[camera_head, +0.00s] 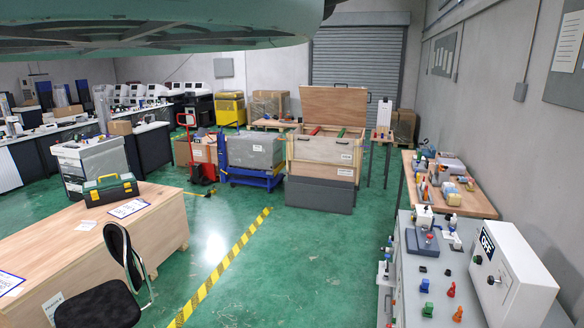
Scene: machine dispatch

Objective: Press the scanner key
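I cannot tell for certain which item is the scanner or its key. On the grey bench (412,292) at the lower right stands a white box (520,272) with a dark label reading "OFF" and small black knobs on its face. Left of it lies a flat blue-grey device (422,240) with a small white and red part on top. A green piece (428,309), a blue piece (424,286) and red pieces (451,290) stand on the bench in front. My gripper is not in view.
A wooden table (470,203) with small goods adjoins the grey bench. Yellow-black tape (232,252) crosses the clear green floor. An open wooden crate (325,150) stands further back.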

